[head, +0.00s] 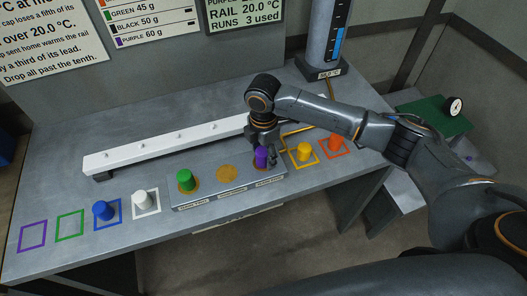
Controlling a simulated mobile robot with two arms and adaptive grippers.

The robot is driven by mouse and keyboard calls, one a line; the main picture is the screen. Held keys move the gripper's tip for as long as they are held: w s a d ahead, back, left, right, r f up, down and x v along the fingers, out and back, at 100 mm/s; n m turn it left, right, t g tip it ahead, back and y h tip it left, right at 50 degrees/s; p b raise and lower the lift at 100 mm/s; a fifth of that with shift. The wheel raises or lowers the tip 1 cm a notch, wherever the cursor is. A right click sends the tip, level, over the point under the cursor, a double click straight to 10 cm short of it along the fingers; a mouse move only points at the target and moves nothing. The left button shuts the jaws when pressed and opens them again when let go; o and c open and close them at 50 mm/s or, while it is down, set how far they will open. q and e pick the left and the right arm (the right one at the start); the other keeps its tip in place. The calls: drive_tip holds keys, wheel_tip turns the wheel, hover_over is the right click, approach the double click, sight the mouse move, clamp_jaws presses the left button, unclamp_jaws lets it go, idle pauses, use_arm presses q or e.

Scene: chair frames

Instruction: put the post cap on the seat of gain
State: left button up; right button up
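A grey panel (207,197) on the bench has three round seats in a row with small labels too fine to read. A green cap (185,180) stands on its left seat. The middle seat (226,173) is bare and orange-brown. A purple cap (260,158) is upright at the right seat. My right gripper (266,153) points down at the purple cap, with its fingers close around or beside it. I cannot tell whether they grip it or whether the cap touches the seat. No cap is marked as the post cap. My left gripper is not in view.
Blue (104,210), white (142,200), yellow (304,150) and orange (336,143) caps stand on coloured squares. The purple (33,236) and green (70,222) squares are empty. A long white rail (160,147) lies behind the panel. A gauge column (325,40) stands at the back.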

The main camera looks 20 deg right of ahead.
sight(263, 150)
wheel_tip(263, 150, up, 11)
drive_tip(key=b, duration=0.3)
drive_tip(key=shift+a, duration=0.1)
drive_tip(key=shift+r, duration=0.7)
